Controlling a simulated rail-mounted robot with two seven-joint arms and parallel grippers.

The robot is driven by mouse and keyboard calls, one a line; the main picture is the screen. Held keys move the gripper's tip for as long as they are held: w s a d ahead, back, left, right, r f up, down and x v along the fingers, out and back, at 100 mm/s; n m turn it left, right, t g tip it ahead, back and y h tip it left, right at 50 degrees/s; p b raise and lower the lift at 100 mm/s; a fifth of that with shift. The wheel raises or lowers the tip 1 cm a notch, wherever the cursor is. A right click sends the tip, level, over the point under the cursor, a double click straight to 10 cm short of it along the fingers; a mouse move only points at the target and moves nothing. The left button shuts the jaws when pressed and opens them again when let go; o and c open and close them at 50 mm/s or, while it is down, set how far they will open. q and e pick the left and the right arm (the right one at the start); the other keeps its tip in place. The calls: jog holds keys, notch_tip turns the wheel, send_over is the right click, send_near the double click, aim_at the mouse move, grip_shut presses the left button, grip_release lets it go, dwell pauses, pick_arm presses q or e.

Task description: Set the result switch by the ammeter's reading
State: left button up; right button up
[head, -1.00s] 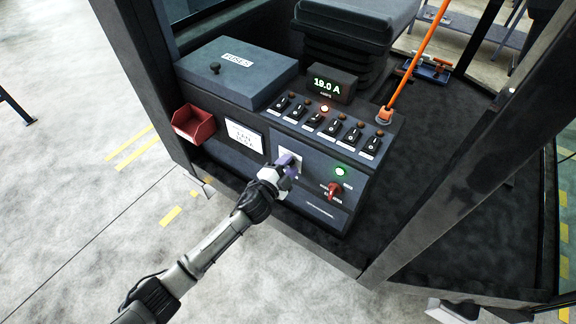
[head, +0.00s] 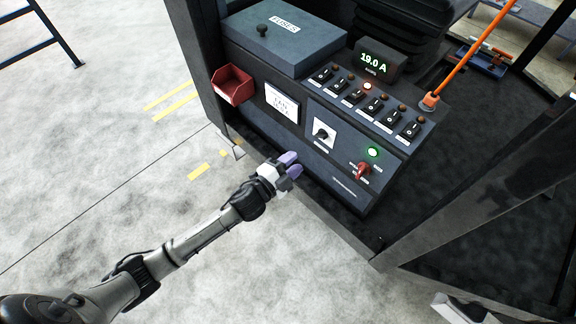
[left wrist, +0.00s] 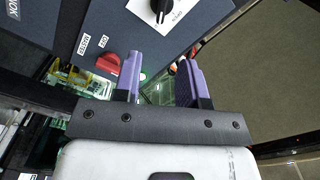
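The ammeter display (head: 375,61) reads 19.0 A in green digits. A black rotary knob on a white plate (head: 323,133) is on the panel front, which I take as the result switch. It also shows at the top edge of the left wrist view (left wrist: 161,8), partly cut off, its setting unclear. My left gripper (head: 291,166) is in front of and below the panel, apart from the knob. In the left wrist view its two purple fingers (left wrist: 160,78) are spread with nothing between them. My right gripper is not seen.
A red rotary handle (head: 362,171) sits under a lit green lamp (head: 373,152). A row of black switches (head: 374,105) has lamps above, one lit red. A fuse box (head: 284,40), red bin (head: 232,85), white card (head: 282,102) and orange lever (head: 470,55) are nearby.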

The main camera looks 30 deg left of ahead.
pick_arm(q)
jog(key=shift+v, duration=0.85)
